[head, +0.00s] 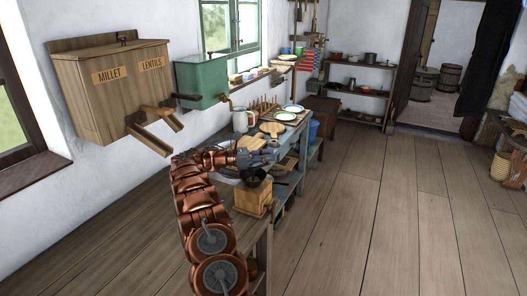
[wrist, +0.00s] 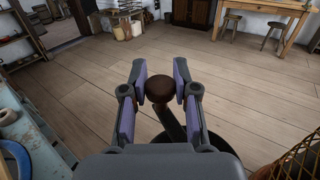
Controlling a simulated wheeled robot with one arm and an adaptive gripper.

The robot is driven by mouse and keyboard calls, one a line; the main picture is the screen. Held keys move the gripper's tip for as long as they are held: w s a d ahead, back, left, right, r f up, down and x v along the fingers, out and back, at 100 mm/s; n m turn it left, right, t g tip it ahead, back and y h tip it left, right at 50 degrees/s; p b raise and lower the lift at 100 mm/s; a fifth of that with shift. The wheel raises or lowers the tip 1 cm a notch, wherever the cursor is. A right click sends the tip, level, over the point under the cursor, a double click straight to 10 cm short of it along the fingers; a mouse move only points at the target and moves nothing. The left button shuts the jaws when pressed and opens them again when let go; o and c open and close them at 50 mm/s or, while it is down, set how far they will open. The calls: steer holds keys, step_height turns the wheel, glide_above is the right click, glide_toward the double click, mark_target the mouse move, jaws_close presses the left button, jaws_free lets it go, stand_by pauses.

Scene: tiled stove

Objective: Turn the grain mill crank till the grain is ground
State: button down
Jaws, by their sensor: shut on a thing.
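The grain mill (head: 253,197) is a light wooden box with a dark top, standing on the near end of the counter in the head view. Its crank (wrist: 172,124) is a dark arm ending in a round brown knob (wrist: 160,88) in the wrist view. My gripper (wrist: 161,85) is shut on the knob, with a purple-padded finger on each side. In the head view my gripper (head: 262,158) is above the mill. The grain is not visible.
Plates (head: 285,116), boards (head: 251,143) and a pitcher (head: 240,121) crowd the counter behind the mill. A wooden bin labelled millet and lentils (head: 120,95) and a green box (head: 201,82) hang on the left wall. The floor (head: 345,225) to the right is open.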

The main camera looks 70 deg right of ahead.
steer(key=shift+s+a+m+g+y+p, duration=0.3)
steer(key=shift+m+g+y+p, duration=0.15)
steer(key=shift+y+p, duration=0.3)
steer(key=c, duration=0.9)
jaws_free()
steer(key=shift+o, duration=0.2)
steer(key=shift+w+d+f+n+h+b, duration=0.15)
steer(key=shift+d+n+h+b, duration=0.15)
steer(key=shift+b, duration=0.3)
steer(key=shift+w+n+t+h+b, duration=0.25)
steer(key=shift+t+h+b, duration=0.3)
steer(key=shift+b, duration=0.4)
steer(key=shift+w+n+h+b, duration=0.15)
steer(key=shift+n+h+b, duration=0.15)
steer(key=shift+b, duration=0.2)
steer(key=shift+d, duration=0.1)
steer(key=shift+t+h+b, duration=0.3)
steer(key=shift+h+b, duration=0.1)
steer(key=shift+b, duration=0.1)
